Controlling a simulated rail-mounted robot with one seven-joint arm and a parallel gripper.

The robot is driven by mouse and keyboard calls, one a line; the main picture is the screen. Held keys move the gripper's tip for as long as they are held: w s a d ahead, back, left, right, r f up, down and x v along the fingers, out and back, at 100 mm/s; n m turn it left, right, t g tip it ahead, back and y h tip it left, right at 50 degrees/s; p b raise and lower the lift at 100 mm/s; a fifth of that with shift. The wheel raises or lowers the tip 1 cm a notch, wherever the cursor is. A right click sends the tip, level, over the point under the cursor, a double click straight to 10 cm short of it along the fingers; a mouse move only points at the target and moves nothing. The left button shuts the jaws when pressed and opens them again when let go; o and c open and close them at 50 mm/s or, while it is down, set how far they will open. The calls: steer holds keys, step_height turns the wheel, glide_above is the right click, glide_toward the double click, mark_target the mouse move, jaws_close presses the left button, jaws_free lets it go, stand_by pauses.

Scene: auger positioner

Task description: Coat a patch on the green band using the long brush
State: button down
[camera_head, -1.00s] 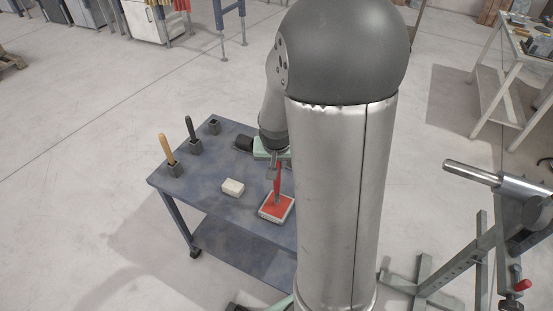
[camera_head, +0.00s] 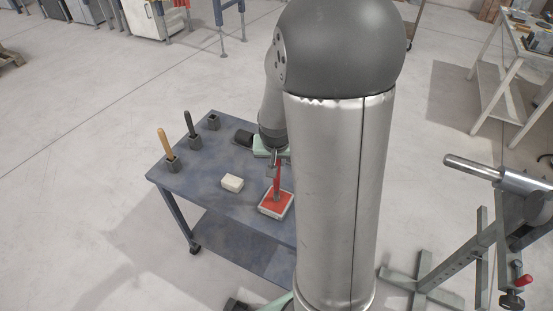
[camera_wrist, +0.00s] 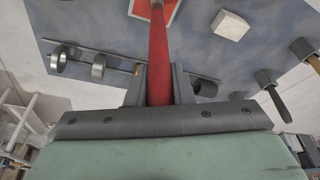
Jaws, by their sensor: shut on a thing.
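My gripper (camera_head: 274,158) is shut on the red handle of a long brush (camera_head: 277,177). In the wrist view my gripper (camera_wrist: 158,88) has its fingers on both sides of the red brush handle (camera_wrist: 158,50). The brush points down at a shallow tray (camera_head: 264,212) with a pale rim and a red filling. Its lower end meets the red area in the head view; whether it touches cannot be told. The tray also shows at the top edge of the wrist view (camera_wrist: 141,9). I cannot make out a green band in either view.
The blue-grey table (camera_head: 215,165) also bears a white block (camera_head: 232,183), holders with a tan-handled (camera_head: 166,145) and a dark-handled tool (camera_head: 190,124), and an empty holder (camera_head: 213,122). A stand with a metal shaft (camera_head: 482,170) is at right. My arm hides the table's right side.

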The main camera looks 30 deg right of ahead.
steer(key=shift+f+b, duration=0.55)
steer(key=shift+b, duration=0.1)
stand_by(1.5)
steer(key=shift+r+p, duration=2.35)
steer(key=shift+r, duration=1.25)
steer(key=shift+s+f, duration=0.1)
